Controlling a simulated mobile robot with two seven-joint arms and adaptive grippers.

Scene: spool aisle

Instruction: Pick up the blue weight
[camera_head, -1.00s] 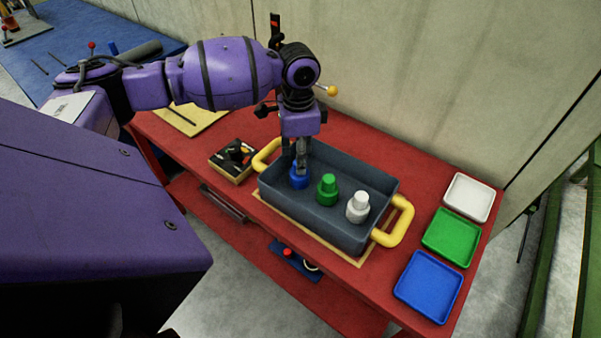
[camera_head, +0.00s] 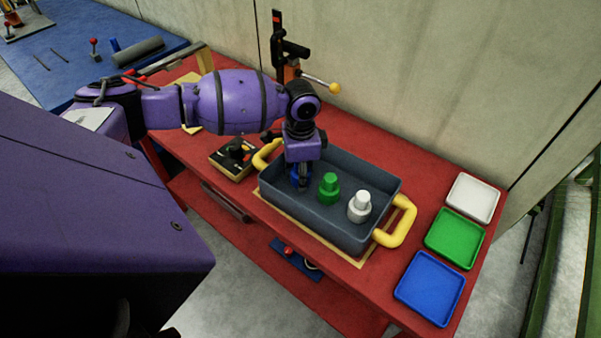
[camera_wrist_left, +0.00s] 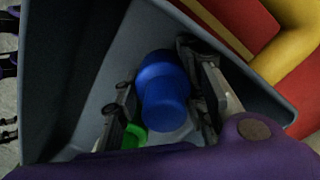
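The blue weight (camera_head: 295,174) stands in the left end of the grey tote (camera_head: 327,219), mostly hidden by my left gripper (camera_head: 302,183) in the head view. In the left wrist view the blue weight (camera_wrist_left: 163,92) is between the two fingers of my left gripper (camera_wrist_left: 160,88). The fingers are spread on either side of it, with a narrow gap visible at the left finger; contact at the right finger is unclear. My right gripper is not in view.
A green weight (camera_head: 328,188) and a white weight (camera_head: 359,207) stand to the right in the tote, which has yellow handles (camera_head: 401,222). White (camera_head: 473,198), green (camera_head: 455,239) and blue (camera_head: 429,288) trays lie at the red table's right end. A small box (camera_head: 232,160) sits left.

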